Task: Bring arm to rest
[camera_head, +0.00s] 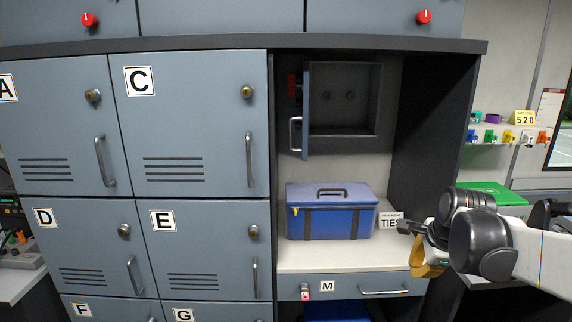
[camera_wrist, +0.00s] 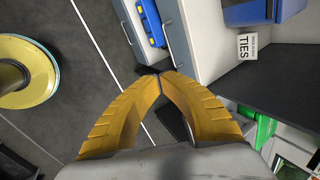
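My arm (camera_head: 485,235) reaches in from the right edge of the head view, in front of the dark right side of the cabinet. My gripper (camera_head: 428,268) has yellow fingers and hangs to the right of drawer M. In the wrist view, the two yellow fingers of my gripper (camera_wrist: 159,76) curve together and their tips meet. Nothing shows between the tips, so it is shut and empty. The fingers are apart from the cabinet as far as I can see.
A blue toolbox (camera_head: 331,211) stands on the shelf beside a TIES sign (camera_head: 390,221). Drawer M (camera_head: 345,287) sits below it. A small safe (camera_head: 345,98) stands open above. Lockers (camera_head: 190,120) fill the left. A green box (camera_head: 495,193) lies at right. Floor (camera_wrist: 60,120) shows below my gripper.

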